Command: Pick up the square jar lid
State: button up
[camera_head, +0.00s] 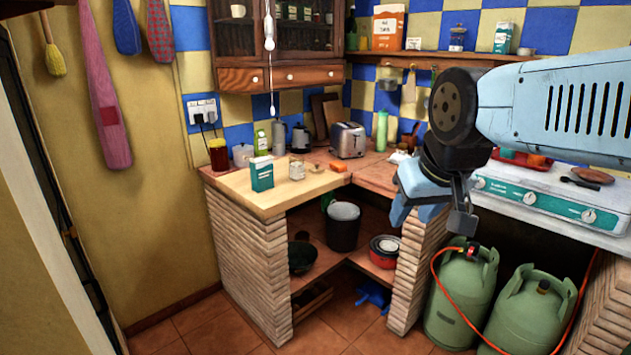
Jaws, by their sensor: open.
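A small pale jar (297,171) that looks square stands on the light wooden counter (240,190), right of a teal box. A light lid (297,161) seems to sit on its top, but it is too small to make out clearly. My gripper (432,216) hangs from the blue arm at the right, pointing down, open and with nothing seen between its fingers. It is well to the right of the jar and nearer the camera, in front of the right counter and stove.
The counter's front left is clear. Green gas cylinders (462,300) stand below the stove (550,195).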

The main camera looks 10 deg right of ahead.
aim_at(317, 170)
jog(key=u, duration=0.55)
jog(key=i, duration=1.35)
jog(key=z, duration=0.25)
jog(key=i, duration=0.85)
jog(key=z, duration=0.4)
jog(key=k, duration=0.5)
jog(key=z, duration=0.35)
jog(key=i, duration=0.5)
jog(key=u, duration=0.05)
